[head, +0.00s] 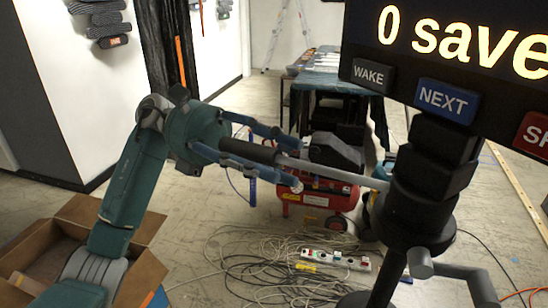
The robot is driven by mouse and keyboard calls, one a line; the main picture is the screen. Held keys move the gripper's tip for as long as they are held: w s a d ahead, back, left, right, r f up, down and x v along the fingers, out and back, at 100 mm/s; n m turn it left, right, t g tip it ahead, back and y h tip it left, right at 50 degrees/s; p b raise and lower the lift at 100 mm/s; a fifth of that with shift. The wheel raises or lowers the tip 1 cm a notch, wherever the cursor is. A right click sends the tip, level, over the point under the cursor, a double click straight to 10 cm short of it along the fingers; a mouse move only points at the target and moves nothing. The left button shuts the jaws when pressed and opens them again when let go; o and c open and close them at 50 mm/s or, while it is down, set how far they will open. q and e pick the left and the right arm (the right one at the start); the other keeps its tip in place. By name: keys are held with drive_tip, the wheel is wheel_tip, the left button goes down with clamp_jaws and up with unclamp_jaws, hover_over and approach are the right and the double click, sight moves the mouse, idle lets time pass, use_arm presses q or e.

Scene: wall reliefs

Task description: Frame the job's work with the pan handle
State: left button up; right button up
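The pan handle has a black grip (248,151) and a thin grey rod (335,172) that runs right to a black pan head (428,185). My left gripper (293,160) reaches in from the left with its blue fingers apart. One finger lies above the handle and one below, and the handle passes between them with gaps showing. The palm end of the grip is partly hidden by the gripper. Above the pan head is a dark screen (455,35) reading "0 save", cut off at the right. My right gripper is not in view.
Below the screen are buttons: WAKE (369,74), blue NEXT (443,100) and a cut-off red one (533,135). Tangled cables (255,265) and a power strip (335,260) lie on the floor. A red compressor (315,205) stands behind; an open cardboard box (140,270) is lower left.

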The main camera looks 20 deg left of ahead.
use_arm(q)
drive_tip(key=shift+r, duration=0.1)
drive_tip(key=shift+a, duration=0.15)
drive_tip(key=shift+w+a+r, duration=0.1)
drive_tip(key=shift+w+a, duration=0.05)
drive_tip(key=shift+a, duration=0.15)
drive_tip(key=v, duration=1.1)
